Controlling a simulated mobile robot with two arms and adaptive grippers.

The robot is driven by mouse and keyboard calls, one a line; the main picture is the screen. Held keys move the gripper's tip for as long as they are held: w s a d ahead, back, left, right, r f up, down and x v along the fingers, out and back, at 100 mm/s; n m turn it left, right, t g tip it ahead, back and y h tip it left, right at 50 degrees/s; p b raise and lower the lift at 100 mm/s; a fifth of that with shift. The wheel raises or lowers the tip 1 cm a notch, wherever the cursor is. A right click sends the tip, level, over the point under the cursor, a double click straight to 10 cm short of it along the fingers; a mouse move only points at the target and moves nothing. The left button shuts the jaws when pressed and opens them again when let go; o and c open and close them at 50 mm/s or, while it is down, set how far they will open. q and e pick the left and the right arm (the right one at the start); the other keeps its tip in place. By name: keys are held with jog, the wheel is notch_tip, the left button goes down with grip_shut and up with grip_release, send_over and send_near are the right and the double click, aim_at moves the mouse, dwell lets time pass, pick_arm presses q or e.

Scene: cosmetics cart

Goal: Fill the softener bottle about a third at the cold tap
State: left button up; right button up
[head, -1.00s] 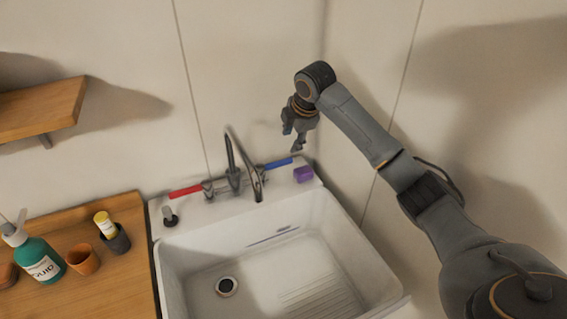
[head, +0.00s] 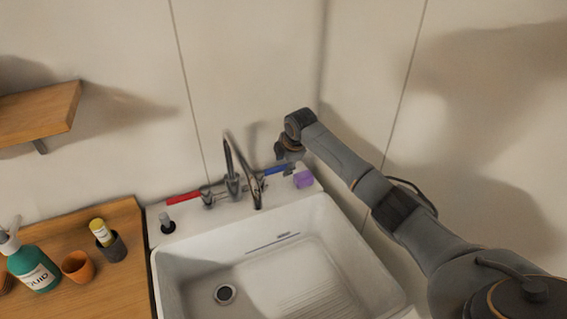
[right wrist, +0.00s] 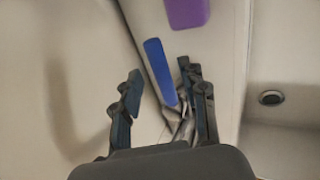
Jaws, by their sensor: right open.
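The cold tap's blue lever (head: 277,170) is on the right of the metal faucet (head: 232,184) at the back of the sink. My right gripper (head: 287,160) is just above the lever, pointing down. In the right wrist view the blue lever (right wrist: 160,72) shows between the two spread fingers; I cannot tell whether they touch it. No bottle is in the right gripper. I cannot make out a bottle marked as softener. A green pump bottle (head: 34,269) stands on the wooden counter at the left. My left gripper is not in view.
The white sink basin (head: 190,262) is empty, with a drain (head: 225,294). A purple block (head: 303,179) sits on the rim close to the blue lever. A red lever (head: 183,198) is at the left. An orange cup (head: 77,266) and a dark cup (head: 112,247) stand on the counter.

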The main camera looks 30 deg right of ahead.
jog(key=shift+w+f, duration=0.3)
jog(key=shift+f, duration=0.35)
jog(key=shift+c, duration=0.5)
grip_shut()
